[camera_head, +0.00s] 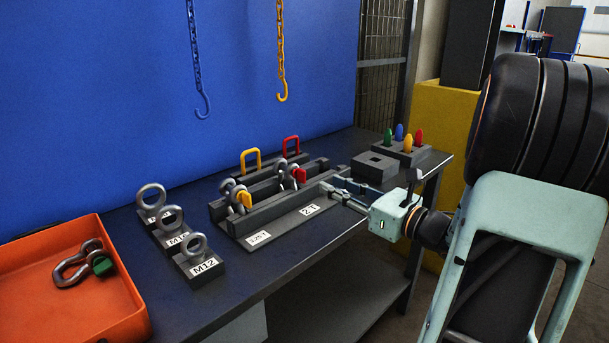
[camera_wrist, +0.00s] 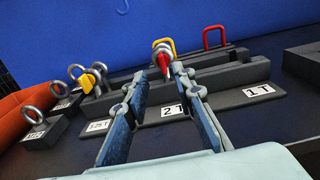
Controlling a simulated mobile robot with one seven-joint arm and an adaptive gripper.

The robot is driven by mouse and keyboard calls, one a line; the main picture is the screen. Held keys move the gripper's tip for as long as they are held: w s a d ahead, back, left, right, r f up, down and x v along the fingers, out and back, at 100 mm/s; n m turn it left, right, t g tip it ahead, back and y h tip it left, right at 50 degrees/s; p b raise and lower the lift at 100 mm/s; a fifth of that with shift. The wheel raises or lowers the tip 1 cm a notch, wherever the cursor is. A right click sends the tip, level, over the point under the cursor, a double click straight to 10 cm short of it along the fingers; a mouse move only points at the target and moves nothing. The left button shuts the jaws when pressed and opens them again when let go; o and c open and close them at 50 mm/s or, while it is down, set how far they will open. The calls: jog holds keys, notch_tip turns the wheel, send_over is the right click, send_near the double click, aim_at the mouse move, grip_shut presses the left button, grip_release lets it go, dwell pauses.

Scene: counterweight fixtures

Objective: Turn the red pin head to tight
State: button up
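The red pin head (camera_head: 300,175) sits on a grey shackle (camera_head: 288,179) in the slot of a long dark rack (camera_head: 274,223), behind the 2T label. It also shows in the wrist view (camera_wrist: 163,63), pointing toward me between and just beyond my fingertips. My gripper (camera_head: 330,184) reaches in from the right. In the wrist view my gripper (camera_wrist: 160,77) is open, with one finger on each side of the pin head's line. No contact with the pin head is clear. The pin's thread is hidden.
A shackle with a yellow pin head (camera_head: 244,199) stands left in the rack. Yellow (camera_head: 250,153) and red (camera_head: 291,140) handles rise behind. Eye bolts (camera_head: 193,245) on blocks and an orange tray (camera_head: 128,290) lie left. A block with coloured pegs (camera_head: 420,156) stands right. Hooks (camera_head: 282,96) hang above.

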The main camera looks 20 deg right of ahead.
aim_at(305, 173)
jog(key=x, duration=0.9)
jog(key=shift+w, duration=0.35)
grip_shut()
